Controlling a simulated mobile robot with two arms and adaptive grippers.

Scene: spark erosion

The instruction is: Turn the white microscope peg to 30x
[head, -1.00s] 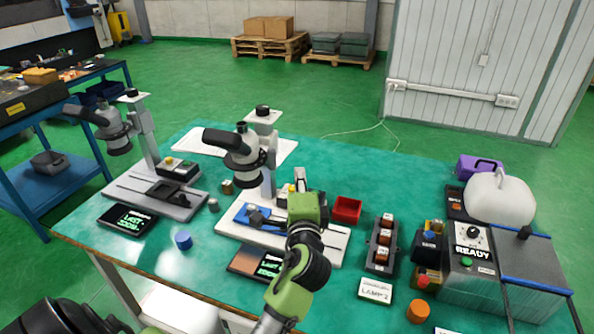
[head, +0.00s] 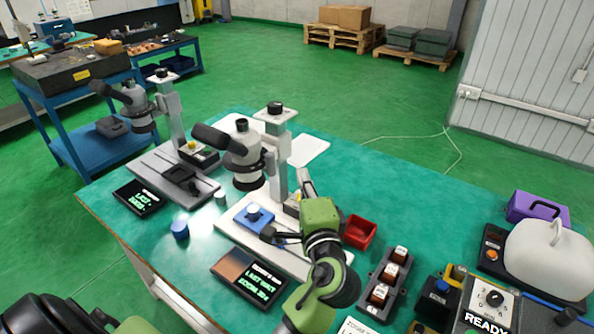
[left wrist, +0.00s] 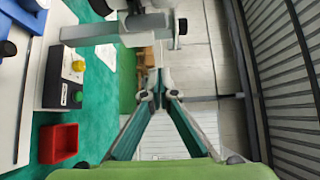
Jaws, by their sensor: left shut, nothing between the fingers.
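The white microscope (head: 243,165) stands in the middle of the teal table, on a white base and column with a dark knob on top. I cannot pick out its zoom peg clearly. A small screen (head: 250,278) in front of it shows green text with a zoom line, too small to read surely. My left gripper (head: 305,180) is just right of the column, pointing up and away, partly hidden by my green wrist. In the left wrist view its fingers (left wrist: 158,78) meet at the tips with nothing between them. A light bar with a dark end (left wrist: 150,30) lies beyond them. My right gripper is out of view.
A second microscope (head: 137,105) with its own screen (head: 138,198) stands left. A red tray (head: 359,231) lies right of the base. A switch block (head: 385,280) and a control box marked READY (head: 490,300) stand further right.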

